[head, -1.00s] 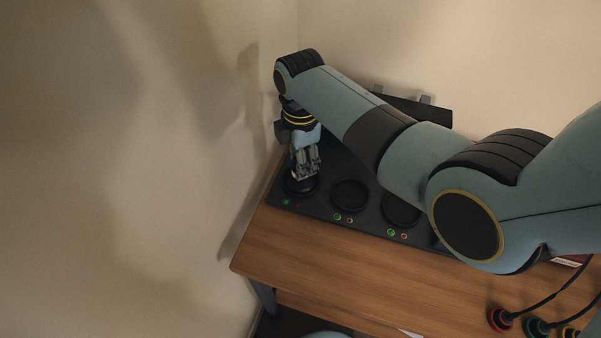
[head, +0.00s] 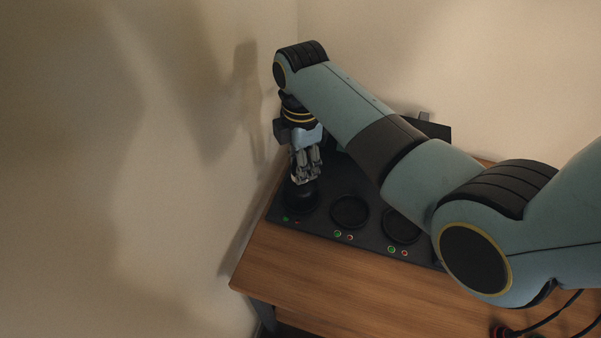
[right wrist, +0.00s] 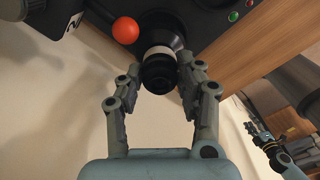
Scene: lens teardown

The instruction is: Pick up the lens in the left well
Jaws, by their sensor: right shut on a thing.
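The lens is a black cylinder with a pale band, in my right gripper. In the right wrist view the lens (right wrist: 158,62) sits between the two fingers of my right gripper (right wrist: 160,85). In the head view the right gripper (head: 306,180) is shut on the dark lens (head: 302,197) over the left well. The lens hides most of that well, so I cannot tell whether its lower end is clear of it. What appears to be my left gripper (right wrist: 260,133) shows small at the right of the wrist view; its jaw state is unclear.
The black board bears a middle well (head: 349,211) and a right well (head: 401,225), with small green and red lights in front. A red ball (right wrist: 125,30) shows beside the lens. The wall stands close on the left. The wooden table's (head: 330,275) front part is clear.

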